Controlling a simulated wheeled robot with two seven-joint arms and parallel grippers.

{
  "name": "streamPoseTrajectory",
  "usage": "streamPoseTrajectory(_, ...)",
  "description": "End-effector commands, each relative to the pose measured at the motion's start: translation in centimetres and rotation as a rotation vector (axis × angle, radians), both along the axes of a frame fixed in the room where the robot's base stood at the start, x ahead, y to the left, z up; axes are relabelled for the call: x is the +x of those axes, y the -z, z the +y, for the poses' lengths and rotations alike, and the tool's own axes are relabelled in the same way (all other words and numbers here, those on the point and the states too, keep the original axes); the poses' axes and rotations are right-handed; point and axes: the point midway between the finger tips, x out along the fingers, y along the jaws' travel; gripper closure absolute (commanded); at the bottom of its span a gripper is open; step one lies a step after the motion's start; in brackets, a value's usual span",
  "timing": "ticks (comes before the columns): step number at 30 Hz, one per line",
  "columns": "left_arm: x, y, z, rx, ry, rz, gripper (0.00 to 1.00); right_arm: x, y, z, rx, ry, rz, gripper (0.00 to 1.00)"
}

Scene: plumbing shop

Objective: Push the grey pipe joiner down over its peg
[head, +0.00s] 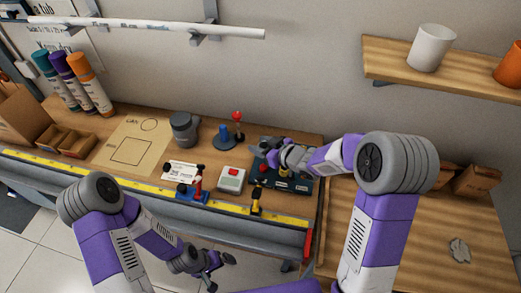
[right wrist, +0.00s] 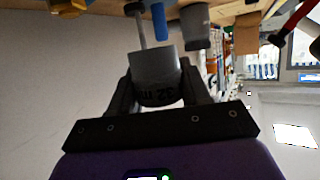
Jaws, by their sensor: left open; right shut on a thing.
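My right gripper (head: 272,157) is low over the right part of the bench. In the right wrist view its two dark fingers are shut on the grey pipe joiner (right wrist: 155,72), a short cylinder marked "32 mm". The joiner is hard to make out in the head view. Beyond it in the wrist view stand a thin grey rod (right wrist: 141,30) and a blue post (right wrist: 158,22). I cannot tell whether the joiner is around any peg. The blue post on its base (head: 223,137) also shows in the head view. My left gripper (head: 207,272) is open and empty, below the bench's front edge.
On the bench stand a grey jug-like thing (head: 184,128), a red-knobbed post (head: 238,122), a white box with a red button (head: 232,179) and a red-and-blue tool (head: 192,187). A dark teal case (head: 297,184) lies under my right gripper. A shelf (head: 462,72) juts out at the upper right.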

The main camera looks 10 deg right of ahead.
Motion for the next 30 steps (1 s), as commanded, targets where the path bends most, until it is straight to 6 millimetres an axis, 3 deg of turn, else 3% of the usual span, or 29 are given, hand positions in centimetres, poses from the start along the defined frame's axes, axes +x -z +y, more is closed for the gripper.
streamPoseTrajectory(11, 0.0, 1.0, 0.0, 0.000, 0.000, -0.001, 0.00, -0.3, 1.3, 0.2, 0.000, -0.097, -0.001, 0.82)
streamPoseTrajectory(24, 0.0, 4.7, 0.0, 0.000, 0.000, -0.001, 0.00, -0.3, 5.3, 0.2, -0.001, -0.096, -0.001, 0.82)
streamPoseTrajectory(30, 0.0, 5.3, 0.0, 0.000, 0.000, 0.000, 0.00, -0.3, 5.9, 0.2, 0.000, -0.095, -0.001, 0.82)
